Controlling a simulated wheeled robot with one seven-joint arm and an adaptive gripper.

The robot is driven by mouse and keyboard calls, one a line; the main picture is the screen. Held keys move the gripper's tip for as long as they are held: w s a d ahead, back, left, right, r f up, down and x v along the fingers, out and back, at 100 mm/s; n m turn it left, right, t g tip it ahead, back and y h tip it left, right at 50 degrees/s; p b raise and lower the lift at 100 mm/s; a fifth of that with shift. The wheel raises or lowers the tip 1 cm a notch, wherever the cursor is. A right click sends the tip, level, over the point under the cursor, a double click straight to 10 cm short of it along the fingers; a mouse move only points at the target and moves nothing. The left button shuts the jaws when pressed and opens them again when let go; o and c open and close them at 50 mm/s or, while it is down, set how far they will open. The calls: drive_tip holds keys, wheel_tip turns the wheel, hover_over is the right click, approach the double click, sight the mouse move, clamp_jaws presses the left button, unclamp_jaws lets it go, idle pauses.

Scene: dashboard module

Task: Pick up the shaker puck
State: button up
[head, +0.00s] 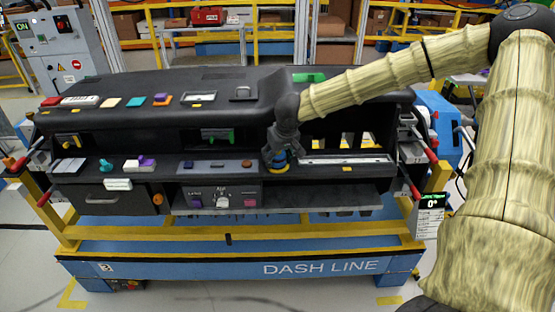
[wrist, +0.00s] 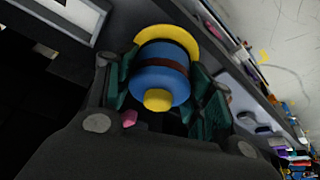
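The shaker puck (wrist: 160,84) is a blue round body with a dark red band, a yellow knob on the end facing the wrist camera and a yellow disc at its far end. In the head view the puck (head: 279,158) stands at the dashboard's lower ledge, partly hidden by my gripper (head: 277,155). My gripper points down over it. In the wrist view the green ridged finger pads flank the puck on both sides, very close to it. I cannot tell whether both pads touch it.
The black dashboard (head: 140,84) rests on a blue and yellow frame. Left of the puck, the ledge carries a dark strip (head: 217,165) and a white piece with a purple part (head: 140,164). A long pale-topped tray (head: 345,159) lies to the right. Open recesses sit behind the ledge.

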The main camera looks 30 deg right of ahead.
drive_tip(key=c, duration=0.6)
drive_tip(key=shift+o, duration=0.2)
drive_tip(key=shift+r, duration=0.1)
drive_tip(key=shift+w+r, duration=0.1)
drive_tip(key=shift+r, duration=0.25)
drive_tip(key=v, duration=0.1)
drive_tip(key=b+v, duration=0.1)
drive_tip(key=shift+r, duration=0.4)
drive_tip(key=s+a+r+p, duration=0.1)
drive_tip(key=s+a, duration=0.2)
drive_tip(key=s, duration=1.1)
drive_tip(key=shift+s+r, duration=0.3)
